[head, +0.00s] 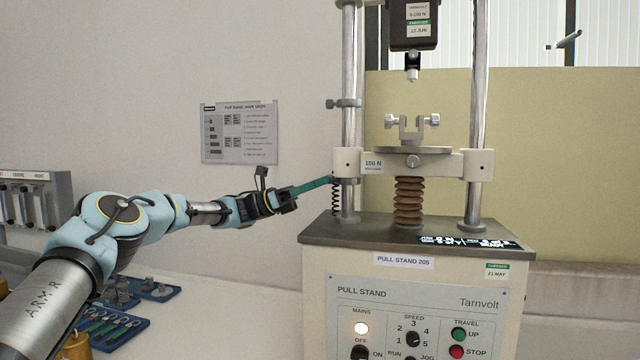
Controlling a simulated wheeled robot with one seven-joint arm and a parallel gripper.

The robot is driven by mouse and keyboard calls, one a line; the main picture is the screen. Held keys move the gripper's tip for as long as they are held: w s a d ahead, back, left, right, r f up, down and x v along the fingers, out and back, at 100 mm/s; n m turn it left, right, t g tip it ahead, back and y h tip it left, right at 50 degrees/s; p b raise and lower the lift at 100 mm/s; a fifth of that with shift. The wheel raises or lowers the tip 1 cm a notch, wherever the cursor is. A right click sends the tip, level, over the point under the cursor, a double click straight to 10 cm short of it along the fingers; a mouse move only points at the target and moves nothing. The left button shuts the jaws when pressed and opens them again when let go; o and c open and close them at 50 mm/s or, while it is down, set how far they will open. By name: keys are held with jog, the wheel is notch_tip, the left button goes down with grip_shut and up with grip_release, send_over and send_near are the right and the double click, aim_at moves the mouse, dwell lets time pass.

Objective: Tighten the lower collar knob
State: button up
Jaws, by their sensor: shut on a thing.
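The pull stand (430,255) has two chrome columns. The lower collar (348,183) sits on the left column just under the crosshead (425,163); its knob is small and largely hidden by a tool tip. My gripper (291,195) is left of the column, shut on a slim teal tool (312,186). The tool points right and slightly up, and its far end is at the knob side of the lower collar. I cannot tell whether it touches or is seated on the knob. The upper collar (347,103) is higher on the same column, its knob facing left.
A dark spring (336,198) hangs beside the left column, close to the tool. A rust-coloured bellows (408,200) stands under the crosshead. Blue trays (120,335) with tools and small parts lie on the bench at lower left. A notice (240,132) is on the wall behind.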

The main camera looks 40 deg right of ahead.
grip_shut()
jog(key=shift+m+g+y, duration=0.4)
jog(key=shift+m+y, duration=0.3)
jog(key=shift+m, duration=0.4)
jog(key=o, duration=0.8)
grip_release()
jog(key=shift+w, duration=0.1)
jog(key=shift+b+v, duration=1.3)
jog(key=shift+v, duration=4.1)
